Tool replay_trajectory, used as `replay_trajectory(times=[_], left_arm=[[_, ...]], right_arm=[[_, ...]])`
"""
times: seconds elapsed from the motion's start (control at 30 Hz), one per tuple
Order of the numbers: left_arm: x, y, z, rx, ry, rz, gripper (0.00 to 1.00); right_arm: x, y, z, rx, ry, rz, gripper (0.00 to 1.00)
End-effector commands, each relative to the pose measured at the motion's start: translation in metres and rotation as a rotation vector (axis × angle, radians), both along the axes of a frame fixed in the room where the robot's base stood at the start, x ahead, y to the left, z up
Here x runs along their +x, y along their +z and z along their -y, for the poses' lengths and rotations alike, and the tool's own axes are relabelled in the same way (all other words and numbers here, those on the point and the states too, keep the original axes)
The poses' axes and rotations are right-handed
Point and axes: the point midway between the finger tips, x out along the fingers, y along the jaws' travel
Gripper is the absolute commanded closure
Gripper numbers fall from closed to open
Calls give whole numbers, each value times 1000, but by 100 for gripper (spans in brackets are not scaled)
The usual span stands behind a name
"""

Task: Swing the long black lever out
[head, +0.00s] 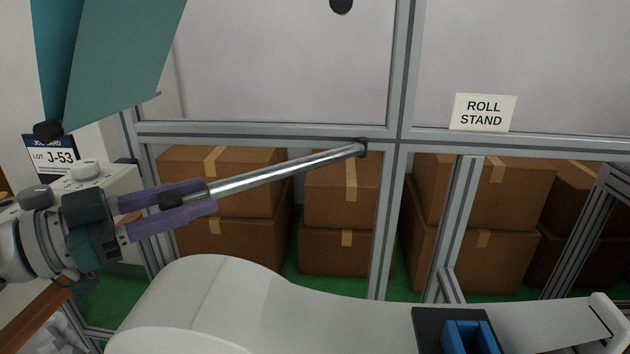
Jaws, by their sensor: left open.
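A long straight lever (280,171) runs from a dark pivot (361,148) on the grey frame down to the left. Its shaft looks shiny silver rather than black, and its lower left end carries a dark knob (172,200). My left gripper (212,198) comes in from the left with two purple fingers, one above and one below the lever's knob end. The fingers are open, with the knob between them. I cannot tell whether either finger touches it. My right gripper is not in view.
A grey metal frame (400,95) with clear panels stands behind the lever, with brown boxes (485,255) beyond it. A white curved surface (200,290) fills the bottom, with a blue part (470,337) at right. A teal panel (110,60) hangs at upper left.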

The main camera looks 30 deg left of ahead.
Motion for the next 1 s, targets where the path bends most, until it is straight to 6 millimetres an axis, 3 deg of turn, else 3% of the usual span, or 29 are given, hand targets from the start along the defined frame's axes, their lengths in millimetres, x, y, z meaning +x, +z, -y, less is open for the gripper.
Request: replay_trajectory(times=[0.2, 0.67, 0.83, 1.0], left_arm=[[0, 0, 0, 0, -1, 1, 36], [0, 4, 0, 0, 0, 0, 36], [-1, 30, 0, 0, -1, 0, 36], [-1, 76, 1, 2, -3, -1, 36]], right_arm=[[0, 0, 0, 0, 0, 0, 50], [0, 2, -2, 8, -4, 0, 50], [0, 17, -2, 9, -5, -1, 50], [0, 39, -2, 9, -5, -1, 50]])
